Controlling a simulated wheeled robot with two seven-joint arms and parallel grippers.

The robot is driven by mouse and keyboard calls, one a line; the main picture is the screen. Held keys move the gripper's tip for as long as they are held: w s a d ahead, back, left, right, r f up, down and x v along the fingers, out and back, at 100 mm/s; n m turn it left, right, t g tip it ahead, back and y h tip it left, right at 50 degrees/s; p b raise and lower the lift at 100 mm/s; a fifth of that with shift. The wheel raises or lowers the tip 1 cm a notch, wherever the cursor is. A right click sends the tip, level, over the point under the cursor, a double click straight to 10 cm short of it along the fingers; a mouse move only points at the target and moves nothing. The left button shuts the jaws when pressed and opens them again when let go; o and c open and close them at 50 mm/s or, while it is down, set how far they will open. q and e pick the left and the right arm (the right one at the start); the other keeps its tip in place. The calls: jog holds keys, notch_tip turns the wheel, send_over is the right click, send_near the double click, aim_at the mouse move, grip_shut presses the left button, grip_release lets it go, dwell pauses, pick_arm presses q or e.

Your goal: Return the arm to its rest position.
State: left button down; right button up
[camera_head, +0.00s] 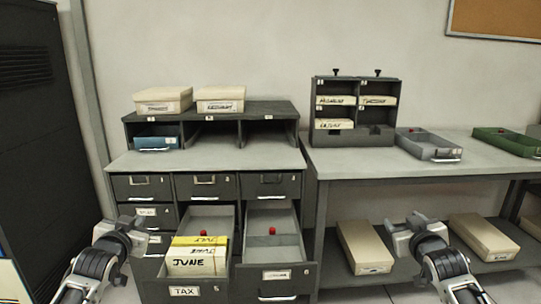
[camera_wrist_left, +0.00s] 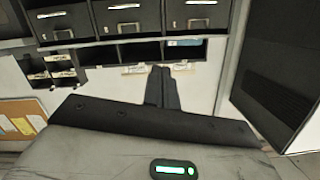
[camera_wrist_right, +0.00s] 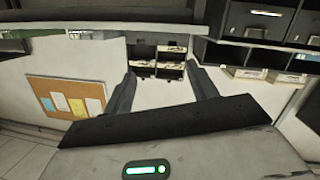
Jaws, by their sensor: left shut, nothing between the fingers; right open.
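My left gripper (camera_head: 128,226) is in front of the left side of the drawer cabinet in the head view. Its fingers (camera_wrist_left: 161,88) are shut together with nothing between them in the left wrist view. My right gripper (camera_head: 405,224) is in front of the right table in the head view. Its fingers (camera_wrist_right: 160,88) are wide apart and empty in the right wrist view. Both grippers are clear of the furniture as far as I can see.
Two drawers of the cabinet (camera_head: 118,165) stand open: one marked TAX (camera_head: 185,291) with JUNE and JULY cards (camera_head: 198,262), and one beside it (camera_head: 277,280). Cream boxes (camera_head: 365,248) lie on the right table's lower shelf. A grey tray (camera_head: 428,145) and card rack (camera_head: 354,112) are on top.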

pick_arm(q)
jog(key=s+d+f+g+h, duration=0.3)
jog(key=s+d+f, duration=0.8)
jog(key=s+f, duration=0.45)
pick_arm(e)
jog(key=s+a+f+n+g+y, duration=0.1)
jog(key=s+a+f+y, duration=0.1)
jog(key=s+a+f, duration=0.45)
jog(key=s+a+f+g+y, duration=0.15)
jog(key=s+a+f, duration=0.25)
jog(key=s+f, duration=0.5)
pick_arm(q)
jog(key=s+d+f+g+h, duration=0.1)
jog(key=s+d, duration=0.3)
jog(key=s, duration=0.6)
jog(key=s+d+f+g+h, duration=0.1)
jog(key=s+d, duration=0.3)
jog(key=s, duration=0.6)
jog(key=shift+s+f, duration=0.3)
jog(key=shift+f, duration=0.2)
pick_arm(e)
jog(key=s+a+f+g, duration=0.1)
jog(key=s+a, duration=0.3)
jog(key=s, duration=0.6)
jog(key=s+a+f+m+g+y, duration=0.1)
jog(key=s+a, duration=0.3)
jog(key=s, duration=0.6)
jog(key=shift+s+a+f+g, duration=0.2)
jog(key=shift+s+f+g, duration=0.15)
jog(key=shift+f, duration=0.2)
